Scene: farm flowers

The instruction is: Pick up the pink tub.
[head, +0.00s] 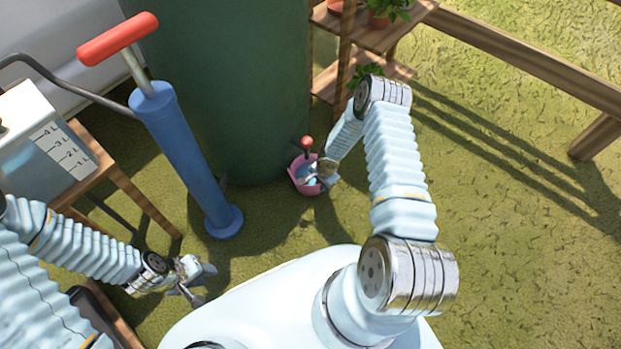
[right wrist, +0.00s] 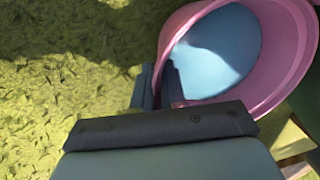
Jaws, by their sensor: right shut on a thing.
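The pink tub (head: 296,184) is on or just above the grass near the dark green barrel; I cannot tell whether it touches the ground. My right gripper (head: 321,179) is at the tub's right side. In the right wrist view the tub (right wrist: 291,40) fills the upper right, with a light blue inside. The right gripper's fingers (right wrist: 160,88) are shut on its near wall, one finger inside and one outside. My left gripper (head: 200,281) is empty and its fingers are apart, low at the left, away from the tub.
A blue pump (head: 182,150) with a red handle stands left of the large green barrel (head: 235,90). A small red knob (head: 307,142) shows at the tub's back. A wooden plant shelf (head: 345,50) stands behind. Open grass lies right, with a wooden rail (head: 530,60).

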